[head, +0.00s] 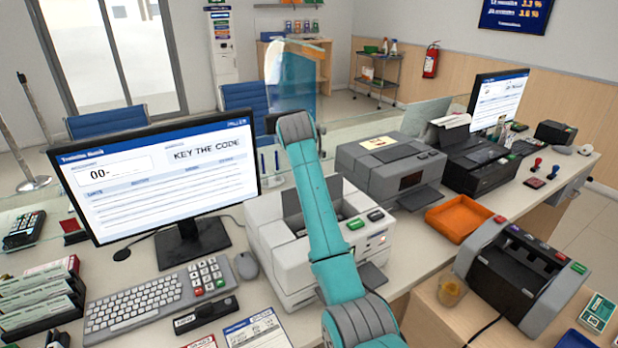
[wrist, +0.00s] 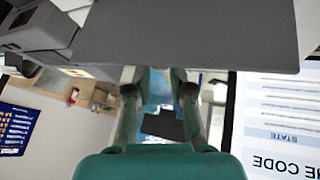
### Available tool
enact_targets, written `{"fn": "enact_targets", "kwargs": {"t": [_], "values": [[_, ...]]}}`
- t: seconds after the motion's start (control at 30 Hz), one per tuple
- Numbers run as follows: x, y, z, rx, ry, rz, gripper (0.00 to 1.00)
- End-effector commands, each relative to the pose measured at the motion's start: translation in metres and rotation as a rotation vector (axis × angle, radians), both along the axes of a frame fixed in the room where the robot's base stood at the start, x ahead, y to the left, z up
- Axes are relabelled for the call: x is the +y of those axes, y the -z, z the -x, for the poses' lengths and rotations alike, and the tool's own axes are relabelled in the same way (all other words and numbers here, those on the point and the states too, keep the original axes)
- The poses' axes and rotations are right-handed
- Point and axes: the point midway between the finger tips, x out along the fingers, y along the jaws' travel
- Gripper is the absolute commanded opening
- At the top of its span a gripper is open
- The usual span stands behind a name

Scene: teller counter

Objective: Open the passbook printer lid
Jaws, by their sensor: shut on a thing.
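The white passbook printer (head: 277,247) stands on the counter right of the monitor, with a dark grey part (head: 293,221) at its top, partly behind my arm. In the wrist view, which looks upside down, a broad dark grey panel (wrist: 190,35), apparently the printer lid, fills the top middle close to the camera. My gripper (wrist: 160,82) is shut on the lid, its two fingers reaching to the panel's edge, where the panel hides the tips. In the head view my arm hides the gripper. How far the lid is raised cannot be told.
A monitor (head: 160,175) and keyboard (head: 158,298) stand to the left. A grey machine (head: 385,170) with a note on it, an orange tray (head: 457,218) and a counting machine (head: 520,270) stand to the right. Glass panels line the counter's back.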

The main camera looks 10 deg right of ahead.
Motion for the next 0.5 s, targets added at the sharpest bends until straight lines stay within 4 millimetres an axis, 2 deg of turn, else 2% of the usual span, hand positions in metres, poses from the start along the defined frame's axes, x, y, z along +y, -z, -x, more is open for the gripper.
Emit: {"fn": "enact_targets", "kwargs": {"t": [0.03,0.27,0.3,0.37,0.5], "values": [[0.0080,0.0018,0.0006,0.004,-0.011,-0.006,0.00],[0.0081,0.0024,0.0010,0.005,-0.011,-0.006,0.00],[0.0079,0.0024,0.0009,0.006,-0.010,-0.006,0.29],[0.0074,0.0024,0.0010,0.006,-0.010,-0.005,0.44],[0.0051,0.0018,0.0008,0.004,-0.007,-0.004,0.45]]}}
